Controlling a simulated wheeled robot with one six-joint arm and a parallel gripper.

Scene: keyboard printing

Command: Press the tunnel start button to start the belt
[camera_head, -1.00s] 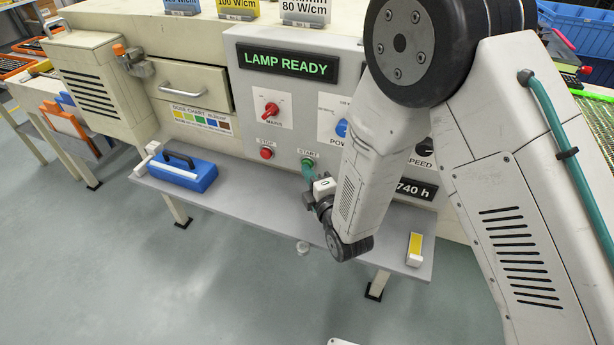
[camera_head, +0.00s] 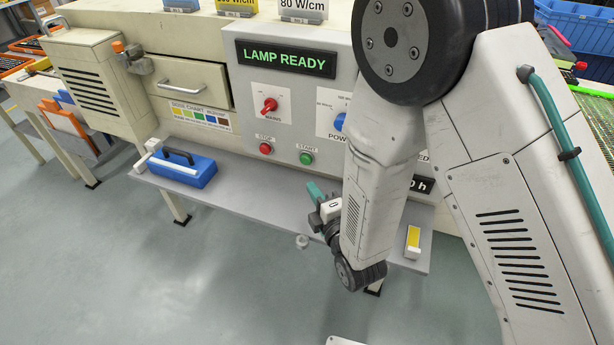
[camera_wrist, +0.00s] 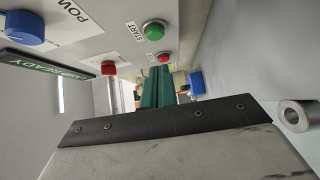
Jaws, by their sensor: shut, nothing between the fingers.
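The green START button (camera_head: 306,158) is on the grey control panel (camera_head: 290,105), to the right of the red STOP button (camera_head: 266,149). In the wrist view the START button (camera_wrist: 155,30) is fully visible, above the fingers. My gripper (camera_head: 313,190) has teal fingers, is shut and empty, and hovers over the grey shelf, below and a little right of the START button and clear of it. The shut fingers also show in the wrist view (camera_wrist: 157,86). The display (camera_head: 286,59) reads LAMP READY.
A red mains knob (camera_head: 269,105) and a blue power knob (camera_head: 340,122), partly behind my arm, are on the panel. On the grey shelf (camera_head: 250,195) lie a blue handled block (camera_head: 184,170) at left and a yellow-topped item (camera_head: 413,238) at right. The shelf's middle is clear.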

